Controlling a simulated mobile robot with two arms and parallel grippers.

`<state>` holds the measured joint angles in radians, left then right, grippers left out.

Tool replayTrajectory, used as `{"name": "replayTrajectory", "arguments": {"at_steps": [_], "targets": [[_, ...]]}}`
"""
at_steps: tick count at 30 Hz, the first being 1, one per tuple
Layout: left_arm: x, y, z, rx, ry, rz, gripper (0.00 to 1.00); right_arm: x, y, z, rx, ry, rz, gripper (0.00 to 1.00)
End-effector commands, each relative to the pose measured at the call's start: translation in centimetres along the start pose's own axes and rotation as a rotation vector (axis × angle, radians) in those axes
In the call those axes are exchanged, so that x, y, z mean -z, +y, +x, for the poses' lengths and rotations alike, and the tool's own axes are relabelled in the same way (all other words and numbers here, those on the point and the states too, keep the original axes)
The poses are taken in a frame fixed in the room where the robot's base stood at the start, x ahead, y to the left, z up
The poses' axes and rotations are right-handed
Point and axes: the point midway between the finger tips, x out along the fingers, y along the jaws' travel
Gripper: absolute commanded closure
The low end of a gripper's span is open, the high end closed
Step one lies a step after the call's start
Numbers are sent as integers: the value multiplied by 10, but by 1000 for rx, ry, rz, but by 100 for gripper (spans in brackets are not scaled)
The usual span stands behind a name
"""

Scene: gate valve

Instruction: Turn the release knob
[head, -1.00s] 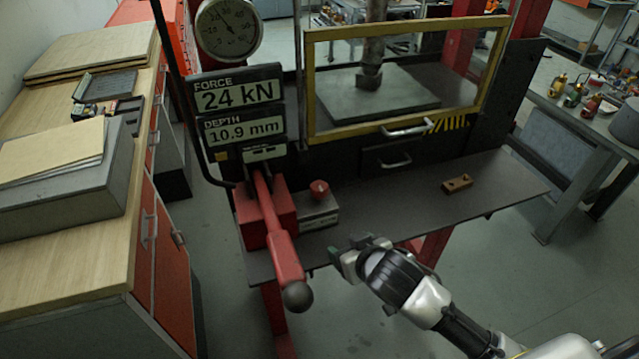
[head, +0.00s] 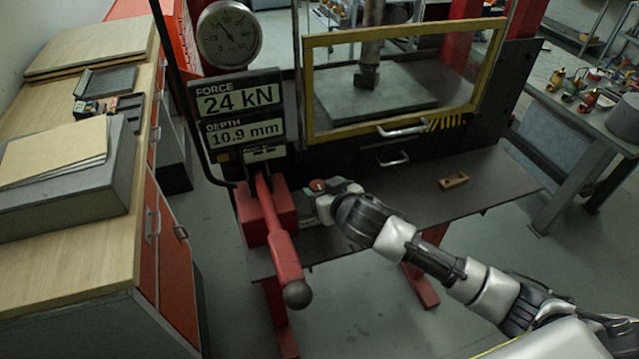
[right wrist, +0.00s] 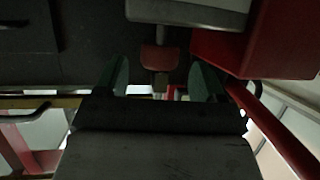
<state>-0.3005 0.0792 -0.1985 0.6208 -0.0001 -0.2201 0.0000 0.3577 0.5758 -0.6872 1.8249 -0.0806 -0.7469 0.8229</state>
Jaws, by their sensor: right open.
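The release knob (head: 317,186) is a small red knob on a grey block beside the red lever base. My right gripper (head: 324,203) is close against it in the head view, with its wrist partly covering the block. In the right wrist view the red knob (right wrist: 160,58) on its stem lies between and just ahead of the two green fingertips of my right gripper (right wrist: 160,80). The fingers are spread, with a gap on both sides of the knob. Whether a finger touches it cannot be told. My left gripper is not in view.
A red lever (head: 282,245) with a dark ball end stands just left of my right gripper. A display panel (head: 238,108) reads 24 kN and 10.9 mm. A yellow-framed guard (head: 310,85) stands behind. A small brown block (head: 454,181) lies on the dark shelf (head: 480,200).

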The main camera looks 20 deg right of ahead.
Motion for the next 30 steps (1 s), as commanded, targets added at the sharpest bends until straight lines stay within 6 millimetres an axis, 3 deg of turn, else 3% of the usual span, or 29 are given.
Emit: {"name": "replayTrajectory", "arguments": {"at_steps": [6, 17, 27, 30], "targets": [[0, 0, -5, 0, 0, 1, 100, 0, 0, 20, -1, 0, -1, 30], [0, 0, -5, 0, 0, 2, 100, 0, 0, 24, -1, 0, -1, 30], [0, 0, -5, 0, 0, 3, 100, 0, 0, 24, -1, 0, -1, 79], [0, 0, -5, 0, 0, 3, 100, 0, 0, 24, 1, 0, -1, 80]]}}
